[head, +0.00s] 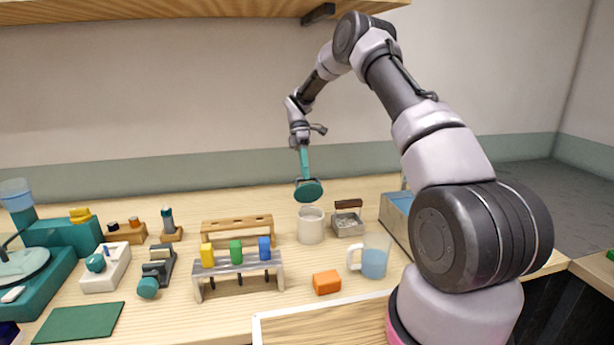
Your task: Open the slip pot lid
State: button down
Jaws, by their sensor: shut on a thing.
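The slip pot (310,231) is a pale, upright cylinder standing on the bench right of centre, with its mouth uncovered. The slip pot lid (308,192) is a teal disc with a long upright teal handle. It hangs in the air just above the pot, slightly tilted, with its underside partly facing me. My gripper (303,148) is shut on the top of the lid's handle. The fingertips are small in this view.
An orange block (326,282) lies nearer. A rack (238,264) with coloured-handled tools and a wooden rack (236,226) stand to the left.

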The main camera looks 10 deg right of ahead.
jog(key=shift+w+f, duration=0.55)
jog(key=shift+w, duration=0.25)
jog(key=shift+w+f, duration=0.5)
jog(key=shift+w, duration=0.3)
jog(key=c, duration=0.9)
grip_release()
jog(key=shift+w, duration=0.1)
jog(key=shift+o, duration=0.2)
jog(key=shift+r, duration=0.1)
jog(key=v, duration=1)
jog(key=shift+w+r, duration=0.25)
jog(key=shift+w, duration=0.05)
